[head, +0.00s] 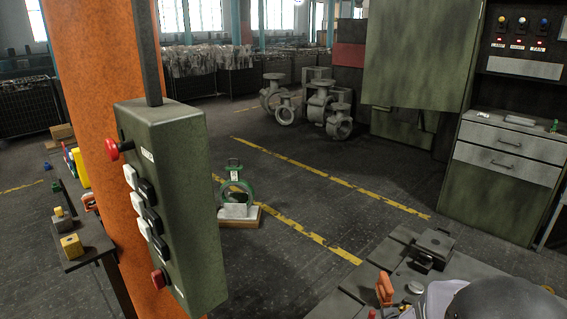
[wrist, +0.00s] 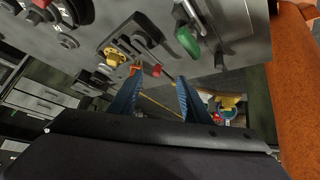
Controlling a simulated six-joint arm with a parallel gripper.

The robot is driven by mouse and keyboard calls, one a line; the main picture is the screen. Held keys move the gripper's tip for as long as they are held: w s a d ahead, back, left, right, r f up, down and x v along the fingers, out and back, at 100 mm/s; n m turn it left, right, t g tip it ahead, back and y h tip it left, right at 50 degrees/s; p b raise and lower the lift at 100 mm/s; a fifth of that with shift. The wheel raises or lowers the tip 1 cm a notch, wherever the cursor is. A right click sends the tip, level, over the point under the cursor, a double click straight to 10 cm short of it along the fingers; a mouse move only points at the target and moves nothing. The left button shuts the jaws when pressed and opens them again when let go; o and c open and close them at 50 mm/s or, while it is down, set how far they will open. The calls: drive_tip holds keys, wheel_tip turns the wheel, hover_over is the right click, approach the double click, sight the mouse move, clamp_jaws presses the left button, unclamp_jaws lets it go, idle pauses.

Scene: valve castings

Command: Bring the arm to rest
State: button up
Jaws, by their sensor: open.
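My gripper (wrist: 160,76) shows in the wrist view as two blue fingers reaching up from a wide black body. The fingers stand apart, with nothing held between them. Past the fingertips is a grey worktop (wrist: 235,70) with tools on it. A green-handled tool (wrist: 187,42) lies above the right finger, and a yellow part (wrist: 115,57) lies above the left one. I cannot tell how far the fingertips are from these. I cannot make out my gripper in the head view.
A green button box (head: 170,200) hangs before an orange column (head: 90,110). A workbench with a vise-like block (head: 435,243) fills the lower right. Grey valve castings (head: 320,100) stand behind. Floor between yellow lines is clear.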

drive_tip(key=s+a+r+g+p, duration=0.1)
drive_tip(key=s+a+g, duration=0.1)
drive_tip(key=s, duration=0.4)
drive_tip(key=s+a+r+g+y, duration=0.1)
drive_tip(key=s+a+r+g, duration=0.1)
drive_tip(key=s, duration=0.4)
drive_tip(key=s+a+r+g+p, duration=0.1)
drive_tip(key=s+a+g, duration=0.2)
drive_tip(key=s+a, duration=0.2)
drive_tip(key=shift+s+r+g+p, duration=0.15)
drive_tip(key=shift+s+g+p, duration=0.2)
drive_tip(key=shift+s, duration=0.7)
drive_tip(key=shift+a, duration=0.1)
wheel_tip(320, 180, down, 18)
drive_tip(key=b, duration=1.8)
